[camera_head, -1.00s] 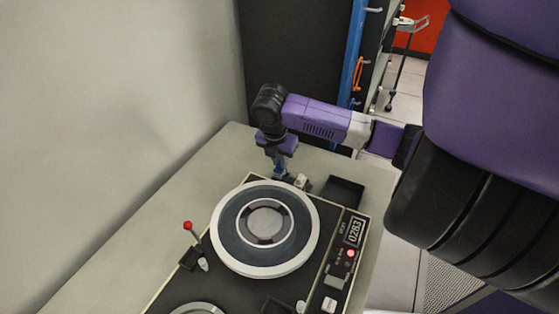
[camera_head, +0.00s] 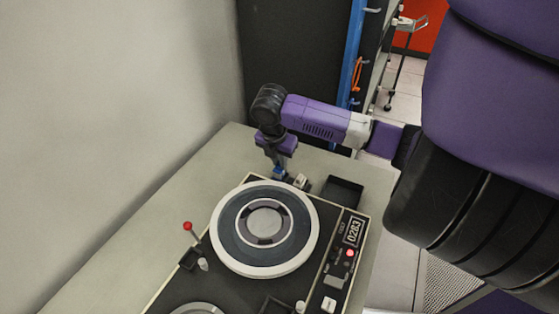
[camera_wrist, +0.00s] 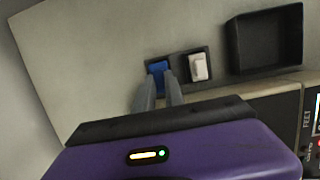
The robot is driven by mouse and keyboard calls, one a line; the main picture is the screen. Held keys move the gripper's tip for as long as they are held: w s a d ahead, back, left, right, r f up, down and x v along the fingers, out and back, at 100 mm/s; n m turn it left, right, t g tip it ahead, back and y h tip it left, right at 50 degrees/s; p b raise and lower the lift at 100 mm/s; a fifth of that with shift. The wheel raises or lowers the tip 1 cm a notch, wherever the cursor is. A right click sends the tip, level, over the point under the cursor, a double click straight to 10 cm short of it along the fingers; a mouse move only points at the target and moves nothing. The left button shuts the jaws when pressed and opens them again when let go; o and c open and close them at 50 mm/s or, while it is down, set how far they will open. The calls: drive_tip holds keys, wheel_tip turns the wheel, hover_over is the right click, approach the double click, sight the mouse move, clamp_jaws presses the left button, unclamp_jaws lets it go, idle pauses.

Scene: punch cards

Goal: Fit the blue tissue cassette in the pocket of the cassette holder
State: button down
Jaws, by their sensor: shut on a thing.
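The blue tissue cassette (camera_wrist: 158,68) is between my gripper's fingertips (camera_wrist: 160,80) in the wrist view. It is at the left pocket of the dark cassette holder (camera_wrist: 179,69); whether it is fully seated I cannot tell. A white cassette (camera_wrist: 198,66) stands in the holder to its right. My gripper (camera_head: 278,167) is shut on the blue cassette, pointing down behind the large reel in the head view.
A dark open tray (camera_wrist: 265,40) is right of the holder. The tape machine (camera_head: 333,250), with its large round reel (camera_head: 228,247) and red-knobbed lever (camera_head: 188,226), stands in front of my gripper in the head view. A wall is at the left. The pale tabletop (camera_head: 205,173) left of the holder is clear.

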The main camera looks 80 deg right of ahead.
sight(279, 165)
drive_tip(key=shift+f+b, duration=1.1)
drive_tip(key=shift+f, duration=0.6)
idle(0.8)
drive_tip(key=c, duration=1.3)
unclamp_jaws()
drive_tip(key=shift+c, duration=1.1)
drive_tip(key=shift+r, duration=0.1)
drive_tip(key=shift+r+p, duration=3.25)
drive_tip(key=shift+r, duration=0.7)
